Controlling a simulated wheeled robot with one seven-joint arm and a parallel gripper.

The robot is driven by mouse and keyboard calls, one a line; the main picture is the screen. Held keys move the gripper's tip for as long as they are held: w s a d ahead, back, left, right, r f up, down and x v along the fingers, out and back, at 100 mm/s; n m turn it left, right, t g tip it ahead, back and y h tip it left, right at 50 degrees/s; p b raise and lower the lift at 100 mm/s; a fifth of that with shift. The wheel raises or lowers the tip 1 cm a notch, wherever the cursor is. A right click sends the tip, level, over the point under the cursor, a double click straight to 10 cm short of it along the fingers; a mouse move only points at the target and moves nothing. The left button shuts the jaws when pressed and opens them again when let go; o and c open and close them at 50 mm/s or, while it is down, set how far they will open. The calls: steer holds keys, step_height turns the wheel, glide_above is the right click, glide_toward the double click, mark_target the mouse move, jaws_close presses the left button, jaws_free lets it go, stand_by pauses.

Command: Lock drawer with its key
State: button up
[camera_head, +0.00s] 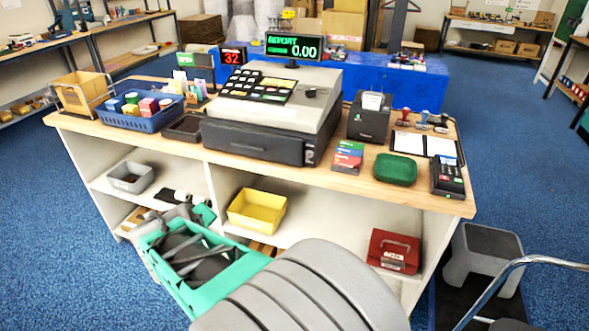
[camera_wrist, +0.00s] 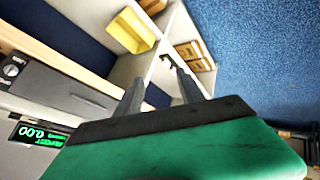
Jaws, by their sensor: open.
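The closed dark drawer (camera_head: 255,143) sits beneath the grey cash register (camera_head: 317,82) on the counter. In the wrist view, which is turned almost upside down, the drawer front (camera_wrist: 62,92) carries a round lock-like fitting (camera_wrist: 12,71) near its end. A small dark mark shows on the drawer's right end in the head view; I cannot tell whether it is a key. No key can be made out clearly. My gripper (camera_wrist: 158,77) is open, its two dark fingers apart and nothing clearly between them. It is below the drawer's level, in front of the shelves.
A yellow bin (camera_head: 256,210) and a red cash box (camera_head: 394,251) stand on the shelves. A blue basket (camera_head: 139,119), receipt printer (camera_head: 369,117), green tray (camera_head: 396,169) and card terminal (camera_head: 447,178) crowd the counter (camera_head: 330,181). A grey step stool (camera_head: 484,258) stands at right.

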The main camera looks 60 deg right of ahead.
steer(key=s+d+f+g+h+b, duration=0.1)
steer(key=s+d+h, duration=0.3)
steer(key=d, duration=0.8)
steer(key=n+g+h+b, duration=0.2)
steer(key=n+h, duration=0.2)
steer(key=h, duration=0.3)
glide_toward(307, 160)
steer(key=d, duration=0.3)
steer(key=d+p, duration=0.1)
steer(key=d, duration=0.1)
steer(key=w+d, duration=0.1)
steer(key=d, duration=0.2)
steer(key=shift+w+d, duration=0.2)
steer(key=shift+d, duration=0.15)
jaws_close()
